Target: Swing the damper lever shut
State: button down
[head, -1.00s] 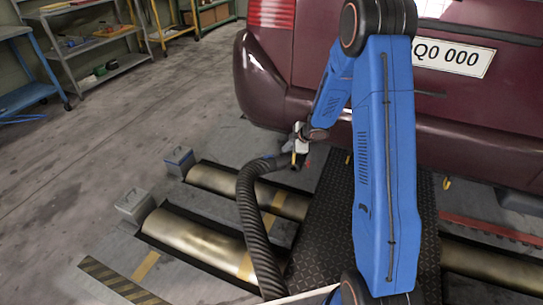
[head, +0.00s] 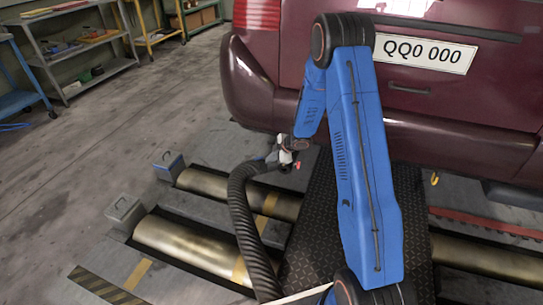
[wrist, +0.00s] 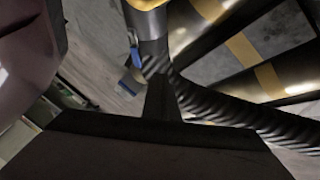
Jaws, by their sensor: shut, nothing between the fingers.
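In the wrist view a small blue piece (wrist: 135,52), which looks like the damper lever's handle, sits beside a grey metal pipe (wrist: 151,25). A ribbed black hose (wrist: 215,100) runs from that pipe to the lower right. My gripper (wrist: 160,88) shows as a dark shape with shut fingers pointing toward the pipe and hose. Nothing shows between them. I cannot tell whether they touch the lever. In the head view my gripper (head: 286,157) is by the hose's upper end, below the car's bumper. The lever cannot be made out there.
A dark red car (head: 262,88) stands close behind the arm. Metal rollers (head: 185,250) and grey boxes (head: 125,213) lie at floor level on the left. A dark tread plate (head: 318,225) lies under the arm. Open floor (head: 70,165) and shelves (head: 85,60) are further left.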

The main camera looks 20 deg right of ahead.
aim_at(261, 158)
jog(key=shift+w+a+f, duration=0.45)
jog(key=shift+w+f, duration=0.4)
jog(key=shift+w, duration=0.3)
jog(key=shift+w+a+f, duration=0.4)
jog(key=shift+w+f, duration=0.45)
jog(key=shift+w, duration=0.35)
jog(key=shift+w+a+f, duration=0.45)
jog(key=shift+w+f, duration=0.4)
jog(key=shift+w, duration=0.3)
